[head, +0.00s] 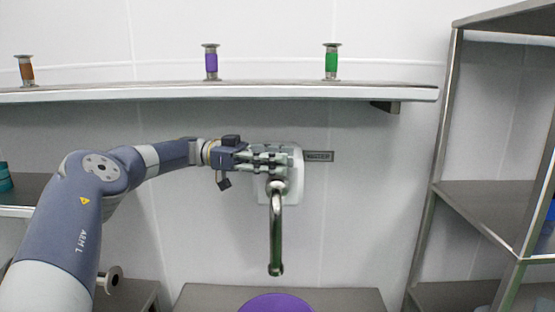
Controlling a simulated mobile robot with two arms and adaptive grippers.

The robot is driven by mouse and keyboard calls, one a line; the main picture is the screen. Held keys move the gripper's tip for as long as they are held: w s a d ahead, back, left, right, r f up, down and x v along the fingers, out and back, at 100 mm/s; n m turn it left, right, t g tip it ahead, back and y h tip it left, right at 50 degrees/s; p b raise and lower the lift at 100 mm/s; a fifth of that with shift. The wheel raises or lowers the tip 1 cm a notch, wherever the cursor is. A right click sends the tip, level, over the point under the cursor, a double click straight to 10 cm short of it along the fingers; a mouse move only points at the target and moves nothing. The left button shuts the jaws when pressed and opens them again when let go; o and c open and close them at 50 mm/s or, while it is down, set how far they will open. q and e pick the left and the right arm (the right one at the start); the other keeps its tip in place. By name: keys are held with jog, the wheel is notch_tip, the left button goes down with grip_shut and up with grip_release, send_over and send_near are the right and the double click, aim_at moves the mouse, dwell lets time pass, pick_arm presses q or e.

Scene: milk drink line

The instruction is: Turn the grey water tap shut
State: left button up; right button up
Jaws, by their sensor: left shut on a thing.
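The water tap (276,235) is mounted on a pale plate (296,189) on the back wall, its metal spout hanging down. My left gripper (287,158) reaches in from the left to the top of the tap. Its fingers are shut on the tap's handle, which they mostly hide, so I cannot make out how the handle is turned. No water shows below the spout's end. My right gripper is not in view.
A shelf (220,94) above carries spools. A purple round thing (277,304) is below the spout. A metal rack (480,190) stands at right.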

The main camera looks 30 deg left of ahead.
pick_arm(q)
jog(key=shift+f, duration=0.1)
dwell(0.5)
jog(key=o, duration=1.1)
jog(key=shift+n+t, duration=0.4)
jog(key=shift+t, duration=0.2)
